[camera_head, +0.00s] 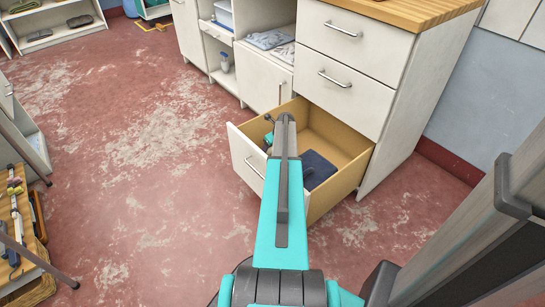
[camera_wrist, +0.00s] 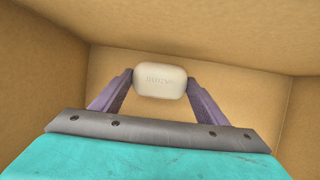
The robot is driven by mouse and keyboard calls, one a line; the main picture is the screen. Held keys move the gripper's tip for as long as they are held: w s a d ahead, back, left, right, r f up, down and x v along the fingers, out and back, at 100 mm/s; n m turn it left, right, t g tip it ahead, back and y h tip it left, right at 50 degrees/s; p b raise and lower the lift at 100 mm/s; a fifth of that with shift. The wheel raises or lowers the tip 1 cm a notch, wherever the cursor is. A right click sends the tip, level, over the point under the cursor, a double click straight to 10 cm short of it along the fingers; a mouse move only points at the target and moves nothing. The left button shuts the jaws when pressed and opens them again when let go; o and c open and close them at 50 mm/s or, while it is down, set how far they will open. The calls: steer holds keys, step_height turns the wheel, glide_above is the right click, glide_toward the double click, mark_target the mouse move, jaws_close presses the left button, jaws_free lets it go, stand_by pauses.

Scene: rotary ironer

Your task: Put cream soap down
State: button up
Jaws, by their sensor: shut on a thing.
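The cream soap (camera_wrist: 160,78) is a pale rounded bar with stamped lettering, seen in the wrist view. My gripper (camera_wrist: 160,85) is shut on it, one purple-grey finger at each side. The soap is inside the open bottom drawer (camera_head: 247,160), above or at its tan floor; I cannot tell whether it touches the floor. In the head view my arm reaches over the drawer and hides the soap.
A folded dark blue cloth (camera_head: 318,168) lies at the right of the drawer. The white cabinet (camera_head: 345,60) has closed drawers above. An open shelf with folded cloths (camera_head: 268,40) is to the left. A wooden rack (camera_head: 22,235) stands at the far left. The red floor between is clear.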

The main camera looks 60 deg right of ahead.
steer(key=shift+f+b, duration=0.9)
steer(key=shift+f, duration=1.55)
steer(key=shift+f, duration=0.1)
steer(key=o, duration=1.2)
steer(key=p+v, duration=0.3)
steer(key=v, duration=0.9)
steer(key=shift+p, duration=0.3)
